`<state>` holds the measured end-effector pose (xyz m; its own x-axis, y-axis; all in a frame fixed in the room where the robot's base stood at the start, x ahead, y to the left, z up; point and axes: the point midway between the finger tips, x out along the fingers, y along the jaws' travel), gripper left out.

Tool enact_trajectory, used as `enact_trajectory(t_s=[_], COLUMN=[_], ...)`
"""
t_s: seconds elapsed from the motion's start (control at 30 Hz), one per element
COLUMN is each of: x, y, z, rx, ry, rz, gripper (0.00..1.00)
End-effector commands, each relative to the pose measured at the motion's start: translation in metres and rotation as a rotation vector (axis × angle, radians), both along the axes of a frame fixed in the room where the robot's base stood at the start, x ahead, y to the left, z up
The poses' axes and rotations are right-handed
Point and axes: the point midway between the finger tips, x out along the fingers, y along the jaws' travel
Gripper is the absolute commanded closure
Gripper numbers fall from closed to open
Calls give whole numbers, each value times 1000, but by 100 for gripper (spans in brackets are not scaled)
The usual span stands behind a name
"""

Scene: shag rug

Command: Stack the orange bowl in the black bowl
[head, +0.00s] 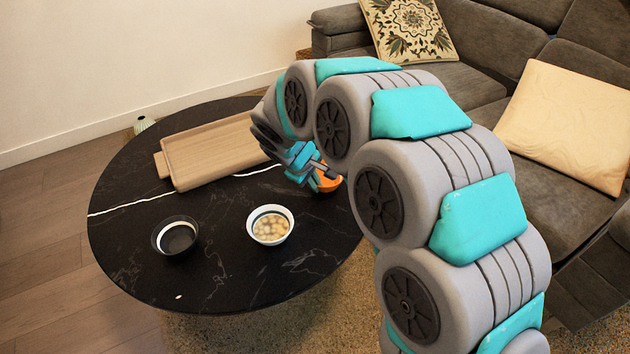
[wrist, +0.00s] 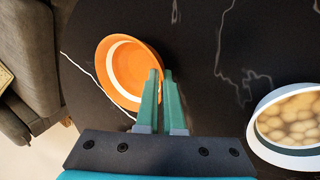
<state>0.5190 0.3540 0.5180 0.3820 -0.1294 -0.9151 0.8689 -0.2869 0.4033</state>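The orange bowl (head: 328,184) is at the right part of the black table, partly hidden by my arm. In the wrist view the orange bowl (wrist: 122,72) shows its inside with a white ring. My gripper (wrist: 161,72) has its fingers close together, one over the bowl's inside and one outside, with the rim between them. In the head view my gripper (head: 318,176) is at the bowl, its tips mostly hidden. I cannot tell whether the bowl is off the table. The black bowl (head: 162,245) stands upright and looks empty at the table's front left.
A white bowl of round pale food (head: 270,241) stands between the black bowl and the orange bowl; it also shows in the wrist view (wrist: 262,120). A wooden tray (head: 205,160) lies at the back of the table (head: 215,285). A sofa (head: 545,190) stands to the right.

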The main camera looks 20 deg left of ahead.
Motion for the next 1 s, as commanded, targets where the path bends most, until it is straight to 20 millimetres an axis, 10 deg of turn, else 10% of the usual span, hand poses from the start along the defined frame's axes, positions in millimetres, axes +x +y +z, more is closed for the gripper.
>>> enact_trajectory(t_s=[0.37,0.67,1.0], x=[0,0,0], y=[0,0,1], z=[-4,-3,-5], rx=[0,1,3], ry=[-2,-2,-1], rz=[0,1,1], gripper=[100,66,66])
